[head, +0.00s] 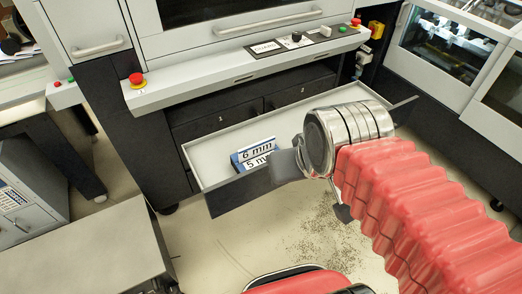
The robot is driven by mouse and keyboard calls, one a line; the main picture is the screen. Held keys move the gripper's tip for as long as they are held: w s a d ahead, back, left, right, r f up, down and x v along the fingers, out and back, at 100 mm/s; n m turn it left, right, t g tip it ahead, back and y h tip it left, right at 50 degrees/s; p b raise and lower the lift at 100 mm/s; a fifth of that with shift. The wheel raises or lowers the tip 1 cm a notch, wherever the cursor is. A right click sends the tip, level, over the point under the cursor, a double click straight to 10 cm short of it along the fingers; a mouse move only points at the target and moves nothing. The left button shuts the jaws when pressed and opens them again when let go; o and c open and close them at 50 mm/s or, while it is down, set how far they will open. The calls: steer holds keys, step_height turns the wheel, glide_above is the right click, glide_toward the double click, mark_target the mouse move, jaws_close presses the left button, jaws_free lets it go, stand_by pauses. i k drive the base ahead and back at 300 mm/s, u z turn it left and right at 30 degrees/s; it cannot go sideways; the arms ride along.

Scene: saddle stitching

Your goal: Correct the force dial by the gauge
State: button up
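A control strip (210,82) runs along the front of the machine. A small black knob (296,37) stands on its dark panel, between a labelled plate (265,47) and a light switch-like part (325,31). The knob may be the force dial; its marks are too small to read. I cannot pick out a gauge with certainty. My gripper (290,165) is below the strip, over the open drawer's front, apart from the knob. My wrist hides much of it, so its opening does not show clearly.
An open drawer (205,160) holds blue-and-white plates reading 6 mm and 5 mm (254,153). Red buttons sit at the strip's left (136,79) and right (356,22) ends. A grey cabinet (85,250) stands at lower left. The floor (215,245) between is open, with dark specks.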

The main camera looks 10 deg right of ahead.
mark_target(297, 36)
steer(key=k, duration=0.65)
steer(key=u, duration=0.3)
steer(key=i, duration=1.2)
steer(key=u, duration=0.6)
